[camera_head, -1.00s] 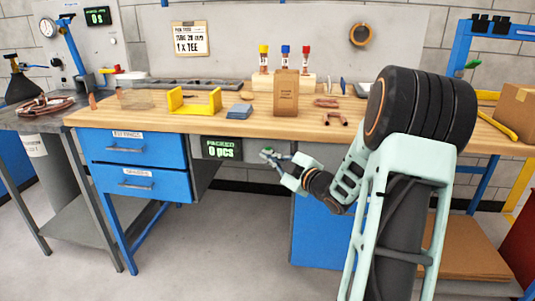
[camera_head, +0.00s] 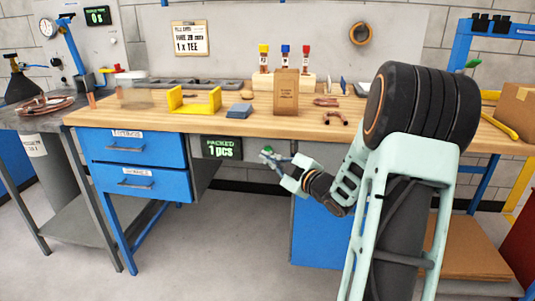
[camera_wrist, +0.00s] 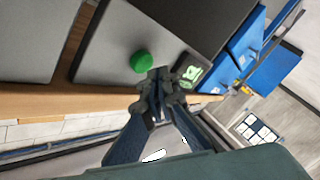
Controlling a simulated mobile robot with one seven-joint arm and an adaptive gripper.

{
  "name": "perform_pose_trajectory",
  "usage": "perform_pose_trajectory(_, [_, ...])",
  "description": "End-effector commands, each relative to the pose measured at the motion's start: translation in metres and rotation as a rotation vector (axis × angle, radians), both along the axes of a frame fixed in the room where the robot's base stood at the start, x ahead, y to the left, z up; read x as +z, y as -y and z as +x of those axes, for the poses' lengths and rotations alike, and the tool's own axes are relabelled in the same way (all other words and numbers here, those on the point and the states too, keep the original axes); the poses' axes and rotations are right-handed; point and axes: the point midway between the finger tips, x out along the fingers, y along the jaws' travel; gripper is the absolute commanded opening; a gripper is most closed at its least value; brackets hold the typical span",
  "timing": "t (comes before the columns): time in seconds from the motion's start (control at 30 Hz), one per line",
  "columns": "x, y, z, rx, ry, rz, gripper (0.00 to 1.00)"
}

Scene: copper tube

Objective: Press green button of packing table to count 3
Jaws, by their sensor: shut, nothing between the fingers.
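The green button (camera_wrist: 142,61) is a round green cap on the grey front panel of the packing table (camera_head: 215,122). In the head view the button (camera_head: 268,149) is a small green spot right at my fingertips. The counter display (camera_head: 221,147) on that panel reads "PACKED 1 pcs"; it also shows at a slant in the wrist view (camera_wrist: 191,73). My gripper (camera_wrist: 157,75) is shut and empty, its tips close beside the button. I cannot tell whether they touch it. In the head view my gripper (camera_head: 266,155) is in front of the panel, below the tabletop edge.
Blue drawers (camera_head: 139,155) are left of the panel and a blue cabinet (camera_head: 318,230) stands below right. On the tabletop are a yellow holder (camera_head: 195,102), a cardboard box (camera_head: 286,92) and copper pieces (camera_head: 335,118). The space under the panel is open.

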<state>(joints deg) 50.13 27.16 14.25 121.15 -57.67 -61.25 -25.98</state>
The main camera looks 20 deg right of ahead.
Motion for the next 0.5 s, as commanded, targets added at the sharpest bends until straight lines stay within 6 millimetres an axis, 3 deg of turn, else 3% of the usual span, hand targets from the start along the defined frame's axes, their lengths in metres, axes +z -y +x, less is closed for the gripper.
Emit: perform_pose_trajectory(0.5, [-0.0008,-0.0076,-0.0114,0.0,-0.001,0.0,0.0])
